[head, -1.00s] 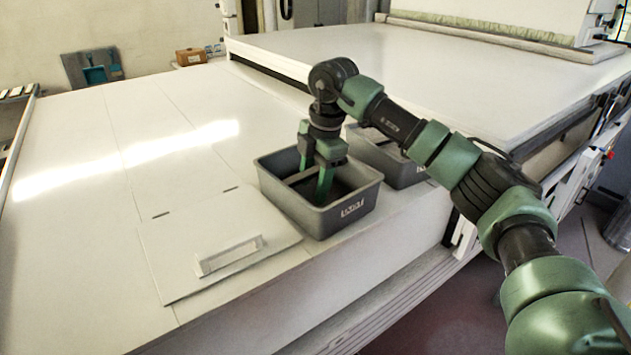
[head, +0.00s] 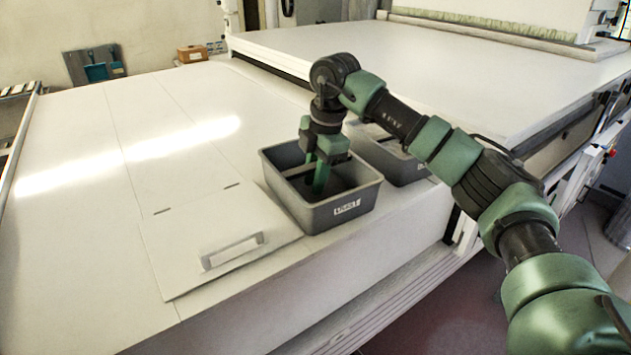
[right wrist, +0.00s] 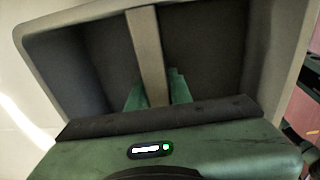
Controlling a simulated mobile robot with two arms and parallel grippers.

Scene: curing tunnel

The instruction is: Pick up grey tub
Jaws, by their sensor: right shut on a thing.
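The grey tub (head: 345,209) is an open box with a pale label on its front and a bar across its top. It is at the front edge of the white table. My right gripper (head: 320,180) points down into it and is shut on its bar. In the right wrist view the bar (right wrist: 148,50) runs between the green fingers (right wrist: 152,95), with the dark inside of the tub around it. I cannot tell whether the tub's underside is clear of the table. My left gripper is not in view.
A second grey tub (head: 408,171) stands close behind, partly hidden by my right arm. A white flap with a handle (head: 232,250) lies left of the held tub. The raised white bed (head: 430,75) is behind. The left tabletop (head: 75,200) is clear.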

